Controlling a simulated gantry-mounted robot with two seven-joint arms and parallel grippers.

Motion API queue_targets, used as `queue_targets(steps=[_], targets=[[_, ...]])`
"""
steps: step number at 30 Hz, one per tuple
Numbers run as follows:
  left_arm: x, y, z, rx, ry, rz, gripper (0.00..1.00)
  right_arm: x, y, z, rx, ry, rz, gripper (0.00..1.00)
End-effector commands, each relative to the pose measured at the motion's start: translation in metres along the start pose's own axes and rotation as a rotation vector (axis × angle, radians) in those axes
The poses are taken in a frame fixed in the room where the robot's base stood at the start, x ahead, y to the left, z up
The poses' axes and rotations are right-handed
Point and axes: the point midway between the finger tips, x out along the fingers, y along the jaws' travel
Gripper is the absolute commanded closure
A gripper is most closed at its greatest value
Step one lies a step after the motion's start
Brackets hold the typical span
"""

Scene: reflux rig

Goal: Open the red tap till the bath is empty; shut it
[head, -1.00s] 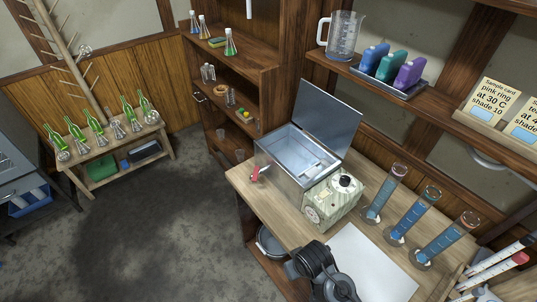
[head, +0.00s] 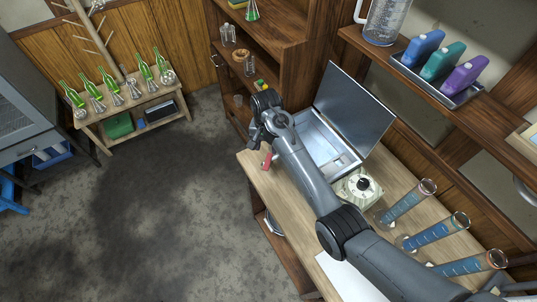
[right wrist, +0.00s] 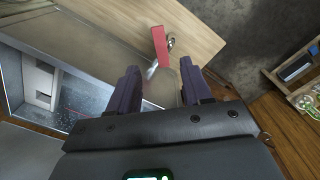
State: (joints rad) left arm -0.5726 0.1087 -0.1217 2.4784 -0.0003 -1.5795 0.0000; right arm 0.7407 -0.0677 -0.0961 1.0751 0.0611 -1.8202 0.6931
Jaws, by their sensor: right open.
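The red tap (head: 267,160) sits on the left end of the metal bath (head: 318,142), whose lid (head: 355,110) stands open. My right gripper (head: 256,136) is above and just behind the tap in the head view, with my forearm crossing over the bath. In the right wrist view the gripper (right wrist: 160,67) is open and empty, and the red tap handle (right wrist: 160,46) lies just beyond its fingertips, apart from them. The bath interior (right wrist: 42,82) shows partly at left there; its water level cannot be told. My left gripper is not in view.
A control box with a dial (head: 360,187) stands against the bath. Blue-filled cylinders (head: 408,203) stand to the right on the bench (head: 262,181). A shelf above holds a jug (head: 384,18) and coloured bottles (head: 425,47).

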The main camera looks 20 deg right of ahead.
Motion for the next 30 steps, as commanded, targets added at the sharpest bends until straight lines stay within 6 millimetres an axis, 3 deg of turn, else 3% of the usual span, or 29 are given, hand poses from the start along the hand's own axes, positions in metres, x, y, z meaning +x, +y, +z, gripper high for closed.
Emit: queue_targets(steps=[15, 22, 30], targets=[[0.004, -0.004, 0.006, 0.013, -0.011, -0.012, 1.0, 0.079, 0.001, 0.001, -0.002, -0.001, 0.001, 0.51], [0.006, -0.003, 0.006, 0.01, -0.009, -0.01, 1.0, 0.095, 0.0, 0.0, -0.001, 0.001, -0.001, 0.51], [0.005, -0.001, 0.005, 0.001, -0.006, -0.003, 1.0, 0.098, 0.001, 0.0, -0.002, 0.001, -0.001, 0.51]])
